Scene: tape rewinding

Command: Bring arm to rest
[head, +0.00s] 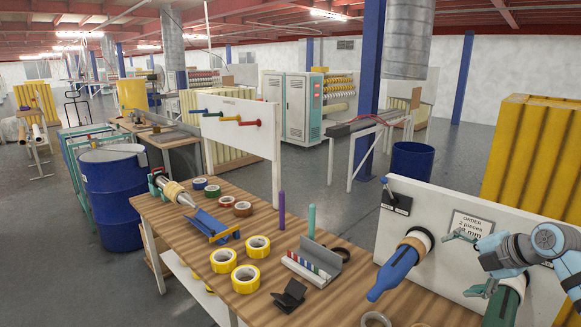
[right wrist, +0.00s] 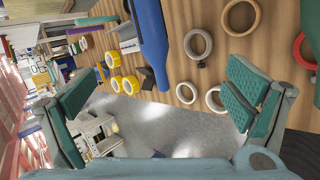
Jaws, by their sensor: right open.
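My right gripper (head: 458,264) comes in from the right edge in the head view. Its jaws are spread and empty, in front of the white board (head: 440,210) and beside the blue tapered spindle (head: 395,270). In the right wrist view the two green-padded fingers of my right gripper (right wrist: 160,78) stand wide apart with nothing between them. My left gripper does not show.
A green spindle (head: 501,305) sits near my right gripper. The wooden table (head: 345,305) holds yellow tape rolls (head: 246,279), a blue dispenser (head: 212,224) and a black stand (head: 289,296). Rings (right wrist: 198,44) lie below the board. Grey floor surrounds the table.

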